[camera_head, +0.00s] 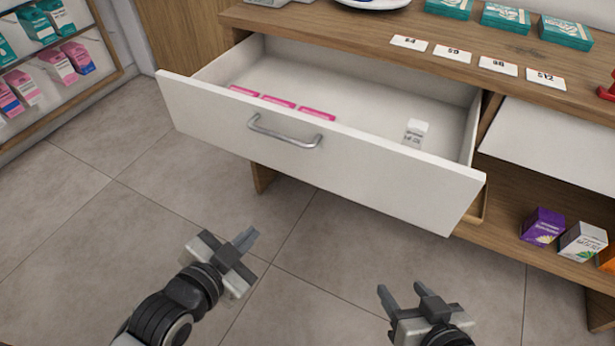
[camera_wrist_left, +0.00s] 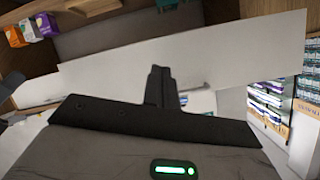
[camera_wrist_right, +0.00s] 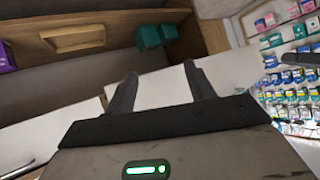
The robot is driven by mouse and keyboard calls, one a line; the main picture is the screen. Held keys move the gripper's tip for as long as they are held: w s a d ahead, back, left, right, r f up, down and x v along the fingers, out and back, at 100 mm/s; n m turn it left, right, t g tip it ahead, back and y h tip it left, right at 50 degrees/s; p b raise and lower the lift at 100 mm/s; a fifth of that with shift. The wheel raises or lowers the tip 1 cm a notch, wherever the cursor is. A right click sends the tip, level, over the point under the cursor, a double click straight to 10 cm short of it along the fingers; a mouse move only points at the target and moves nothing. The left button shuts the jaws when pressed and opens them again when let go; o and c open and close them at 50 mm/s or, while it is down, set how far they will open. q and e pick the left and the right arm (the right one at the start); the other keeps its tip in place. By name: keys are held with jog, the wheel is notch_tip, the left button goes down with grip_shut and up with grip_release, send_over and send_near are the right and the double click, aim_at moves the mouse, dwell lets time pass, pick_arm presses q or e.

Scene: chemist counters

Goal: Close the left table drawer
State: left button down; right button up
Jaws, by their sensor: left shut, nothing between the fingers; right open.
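The left table drawer is pulled out of the wooden counter, and its white front panel (camera_head: 370,172) faces me in the head view. A metal bar handle (camera_head: 285,133) is on the panel. Inside lie several pink boxes (camera_head: 278,102) and a small white box (camera_head: 415,130). My left gripper (camera_head: 250,240) is shut and empty, below and in front of the panel, apart from it in the head view. The drawer front also fills the middle of the left wrist view (camera_wrist_left: 220,60). My right gripper (camera_head: 402,290) is open and empty, lower right of the drawer.
The counter top (camera_head: 340,20) holds teal boxes (camera_head: 505,17) and price cards (camera_head: 498,65). A purple box (camera_head: 542,226) and a white box (camera_head: 583,240) stand on the open shelf at right. A product shelf (camera_head: 60,60) is at far left. The floor (camera_head: 110,215) ahead is clear.

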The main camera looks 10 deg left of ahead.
pick_arm(q)
jog(key=w+a+f+m+t+h+b, duration=0.15)
jog(key=w+m+t+b, duration=0.3)
jog(key=m+b, duration=0.75)
jog(key=m, duration=0.1)
send_near(290, 153)
jog(key=x, duration=0.6)
jog(key=shift+s+d, duration=0.1)
jog(key=shift+w+d+r, duration=0.1)
jog(key=shift+w, duration=0.35)
pick_arm(e)
jog(key=w+a+f+t+y, duration=0.1)
jog(key=a+f+y, duration=0.1)
jog(key=f, duration=0.6)
jog(key=shift+w+a+n, duration=0.2)
jog(key=shift+a+n, duration=0.1)
jog(key=shift+a, duration=0.45)
pick_arm(q)
jog(key=shift+w, duration=0.15)
pick_arm(e)
jog(key=shift+s, duration=0.1)
